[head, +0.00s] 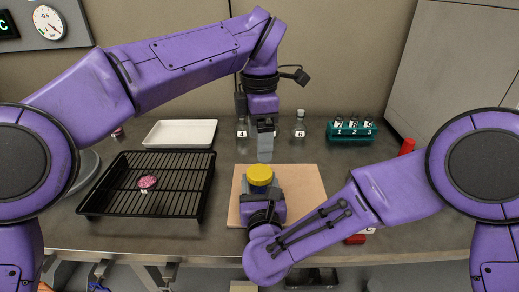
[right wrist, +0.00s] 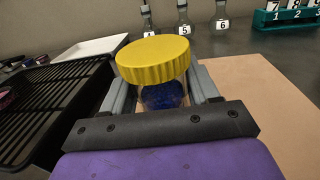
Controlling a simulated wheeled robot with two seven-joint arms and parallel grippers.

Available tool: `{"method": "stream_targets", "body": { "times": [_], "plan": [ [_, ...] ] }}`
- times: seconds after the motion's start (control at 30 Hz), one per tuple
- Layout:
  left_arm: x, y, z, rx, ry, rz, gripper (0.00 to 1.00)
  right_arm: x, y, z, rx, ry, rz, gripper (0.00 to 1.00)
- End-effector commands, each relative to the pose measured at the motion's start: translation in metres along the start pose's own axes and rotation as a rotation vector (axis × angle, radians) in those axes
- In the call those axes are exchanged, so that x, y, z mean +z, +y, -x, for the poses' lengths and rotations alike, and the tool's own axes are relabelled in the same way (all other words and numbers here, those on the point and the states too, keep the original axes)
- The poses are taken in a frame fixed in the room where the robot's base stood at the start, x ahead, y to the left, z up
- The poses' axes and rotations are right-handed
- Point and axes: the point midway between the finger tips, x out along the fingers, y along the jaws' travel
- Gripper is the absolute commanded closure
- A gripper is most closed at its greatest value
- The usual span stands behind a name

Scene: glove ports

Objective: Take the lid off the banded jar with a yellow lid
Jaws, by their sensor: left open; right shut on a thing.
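The jar's yellow lid (head: 259,174) sits on the jar over a tan board (head: 308,190). In the right wrist view the ribbed lid (right wrist: 153,60) is on a clear jar (right wrist: 165,95) with dark blue contents; I cannot make out its band. My right gripper (head: 262,191) is shut on the jar's body, one finger on each side below the lid. My left gripper (head: 265,152) points down, open and empty, behind and slightly above the lid in the picture, apart from it. The jar's base is hidden by my right gripper.
Numbered bottles (head: 299,125) stand at the back. A teal rack (head: 351,131) of numbered vials is back right. The board's right side is clear.

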Motion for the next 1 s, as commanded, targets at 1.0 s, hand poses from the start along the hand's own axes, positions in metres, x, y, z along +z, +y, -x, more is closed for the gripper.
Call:
{"method": "stream_targets", "body": {
  "times": [1.0],
  "plan": [
    [0.0,0.0,-0.063,-0.002,0.002,-1.392,0.17,0.001,0.0,0.0,0.0,-0.001,-0.001,1.0]
  ]
}}
